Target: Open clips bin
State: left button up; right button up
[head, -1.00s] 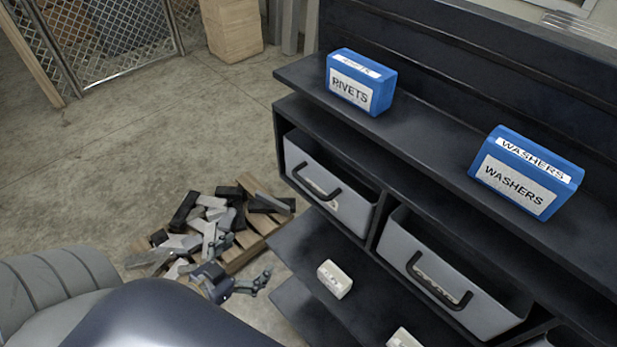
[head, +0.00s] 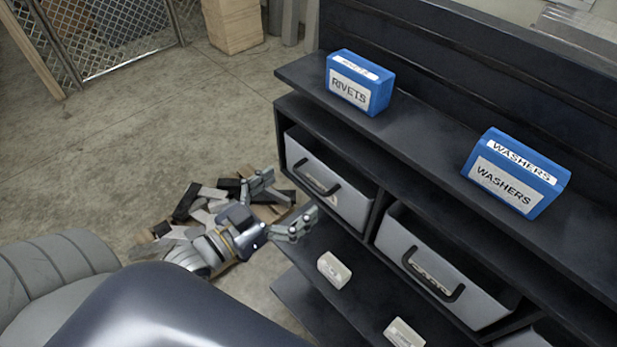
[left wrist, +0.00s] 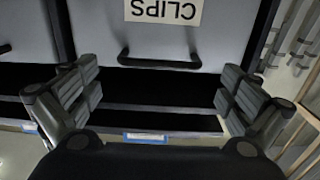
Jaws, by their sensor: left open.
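The clips bin (head: 350,207) is a grey drawer-like bin in the left bay of the dark shelf unit, with a black handle (head: 317,187). Its white CLIPS label (left wrist: 163,10) shows upside down in the left wrist view, near the handle there (left wrist: 158,63). My left gripper (head: 290,195) is open and empty, just left of the bin's front in the head view. In the left wrist view its fingers (left wrist: 160,88) stand apart on either side, with the handle between and beyond them. My right gripper is out of view.
A second grey bin (head: 405,252) sits to the right. Blue RIVETS (head: 352,88) and WASHERS (head: 503,184) boxes stand on the top shelf. Small white boxes (head: 334,270) lie on the shelf below the bins. Scrap pieces on a pallet lie behind my gripper.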

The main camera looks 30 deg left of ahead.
aim_at(308, 180)
pick_arm(q)
jog(key=shift+p+x, duration=0.4)
jog(key=shift+x, duration=2.05)
jog(key=c, duration=1.3)
